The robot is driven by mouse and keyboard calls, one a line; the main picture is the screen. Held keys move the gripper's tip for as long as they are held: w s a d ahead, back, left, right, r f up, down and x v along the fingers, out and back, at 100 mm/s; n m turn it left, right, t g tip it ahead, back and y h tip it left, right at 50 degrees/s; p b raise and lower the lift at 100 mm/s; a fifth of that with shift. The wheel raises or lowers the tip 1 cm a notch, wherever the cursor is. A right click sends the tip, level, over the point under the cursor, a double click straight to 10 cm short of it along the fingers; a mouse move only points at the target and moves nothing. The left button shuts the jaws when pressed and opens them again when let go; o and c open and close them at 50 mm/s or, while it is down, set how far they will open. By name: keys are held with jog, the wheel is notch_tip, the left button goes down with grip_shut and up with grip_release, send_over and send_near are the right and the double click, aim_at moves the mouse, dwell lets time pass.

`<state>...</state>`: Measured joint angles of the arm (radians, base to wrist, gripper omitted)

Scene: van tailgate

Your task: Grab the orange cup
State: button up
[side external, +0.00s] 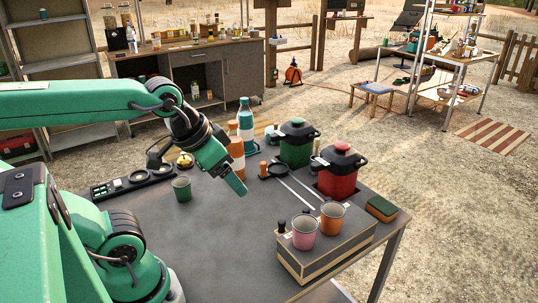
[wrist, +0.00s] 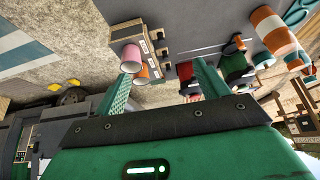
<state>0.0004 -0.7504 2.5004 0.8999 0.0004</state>
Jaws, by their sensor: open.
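The orange cup (side external: 331,218) stands upright on a grey box with a pale edge (side external: 318,262), at the table's front right. A pink cup (side external: 304,232) stands close on its left. My gripper (side external: 238,186) is in the air above the table, left of and above the cups, apart from them. In the wrist view my gripper (wrist: 163,70) is open and empty.
A red pot (side external: 338,180) and a green pot (side external: 296,150) stand behind the cups. A green cup (side external: 182,189) and an orange-and-white bottle (side external: 236,158) stand further left. A green-topped sponge (side external: 381,208) lies right. The grey table (side external: 215,240) is bare in front.

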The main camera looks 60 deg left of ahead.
jog(key=shift+o, duration=0.4)
jog(key=shift+w, duration=0.1)
jog(key=n+g, duration=0.4)
jog(key=g, duration=0.2)
send_over(332, 219)
jog(key=w+a, duration=0.2)
notch_tip(332, 219, down, 8)
jog(key=shift+w, duration=0.1)
jog(key=shift+f, duration=1.3)
